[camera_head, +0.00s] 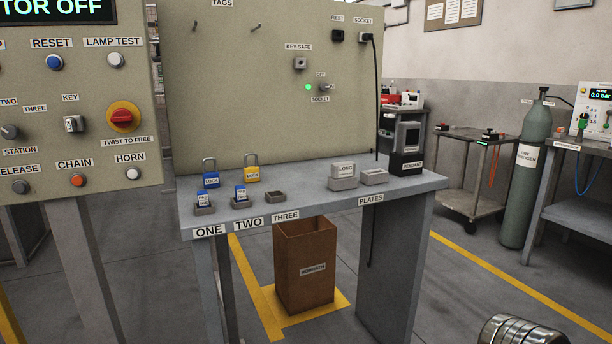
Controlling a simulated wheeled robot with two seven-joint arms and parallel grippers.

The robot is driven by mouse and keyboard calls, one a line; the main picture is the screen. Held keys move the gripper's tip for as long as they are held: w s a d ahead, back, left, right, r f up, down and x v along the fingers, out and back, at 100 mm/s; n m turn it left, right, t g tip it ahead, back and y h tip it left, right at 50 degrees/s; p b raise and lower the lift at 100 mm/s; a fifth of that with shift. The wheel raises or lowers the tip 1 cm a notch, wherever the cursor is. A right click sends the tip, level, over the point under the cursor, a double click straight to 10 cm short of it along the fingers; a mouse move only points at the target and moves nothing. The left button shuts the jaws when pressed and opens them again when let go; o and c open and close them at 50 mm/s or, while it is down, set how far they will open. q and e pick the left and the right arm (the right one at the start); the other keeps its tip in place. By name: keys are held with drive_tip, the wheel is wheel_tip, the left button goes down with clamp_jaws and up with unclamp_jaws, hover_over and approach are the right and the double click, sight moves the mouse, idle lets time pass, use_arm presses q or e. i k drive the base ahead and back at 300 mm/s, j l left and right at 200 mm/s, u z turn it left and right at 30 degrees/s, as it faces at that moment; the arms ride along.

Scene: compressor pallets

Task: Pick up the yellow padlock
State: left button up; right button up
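The yellow padlock (252,173) stands upright at the back of the grey bench (310,196), close to the panel behind it, with its shackle on top and a LOCK label on its front. A blue padlock (210,180) of the same shape stands just to its left, apart from it. Neither of my grippers is in the camera_head view, so their state does not show.
Small grey holders marked ONE, TWO and THREE line the bench front; ONE and TWO hold blue-labelled items, and holder THREE (275,196) looks empty. A LONG box (342,177) and a dark pendant box (406,163) stand right. A brown bin (306,265) is below.

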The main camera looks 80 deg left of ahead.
sight(251, 174)
drive_tip(key=i+u, duration=0.15)
drive_tip(key=u, duration=2.55)
